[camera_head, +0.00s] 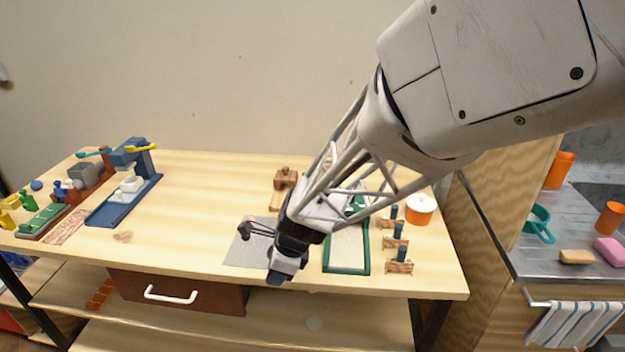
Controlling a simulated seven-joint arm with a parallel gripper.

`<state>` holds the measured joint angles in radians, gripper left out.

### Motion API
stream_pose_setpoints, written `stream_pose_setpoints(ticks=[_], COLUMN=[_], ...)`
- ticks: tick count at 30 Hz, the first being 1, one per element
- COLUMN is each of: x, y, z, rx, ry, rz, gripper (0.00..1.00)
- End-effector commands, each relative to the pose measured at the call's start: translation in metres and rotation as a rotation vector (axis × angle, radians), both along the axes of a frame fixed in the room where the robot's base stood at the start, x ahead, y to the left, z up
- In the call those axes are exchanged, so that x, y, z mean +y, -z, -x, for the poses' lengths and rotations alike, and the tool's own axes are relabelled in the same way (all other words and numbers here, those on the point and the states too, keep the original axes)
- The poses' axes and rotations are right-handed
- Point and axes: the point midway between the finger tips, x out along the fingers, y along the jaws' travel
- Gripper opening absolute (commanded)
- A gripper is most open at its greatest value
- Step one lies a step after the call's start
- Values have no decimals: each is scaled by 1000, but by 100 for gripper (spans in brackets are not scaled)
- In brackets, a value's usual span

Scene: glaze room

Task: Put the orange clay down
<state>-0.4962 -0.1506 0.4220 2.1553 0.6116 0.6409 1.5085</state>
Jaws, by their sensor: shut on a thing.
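My gripper (276,277) points down near the front edge of the wooden table, just in front of a grey mat (243,252). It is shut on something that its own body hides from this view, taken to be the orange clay. No orange lump shows clearly at the fingertips. I cannot tell how high the gripper is above the table.
A small dark-and-pinkish item (256,229) is on the mat, left of my gripper. A green-rimmed tray (347,271), wooden stands (398,267) and an orange tub (420,210) stand right. A blue-based device (118,205) stands left. The table's middle left is clear.

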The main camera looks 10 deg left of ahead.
Motion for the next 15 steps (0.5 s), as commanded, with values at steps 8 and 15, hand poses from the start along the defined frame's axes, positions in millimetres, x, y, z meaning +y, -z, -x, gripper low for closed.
stream_pose_setpoints(ticks=[8, 15], x=[-13, -33], y=[-8, -18], z=[-29, -59], rx=[-5, -3], ry=[-242, -499], rz=[12, 10], gripper=[0, 0])
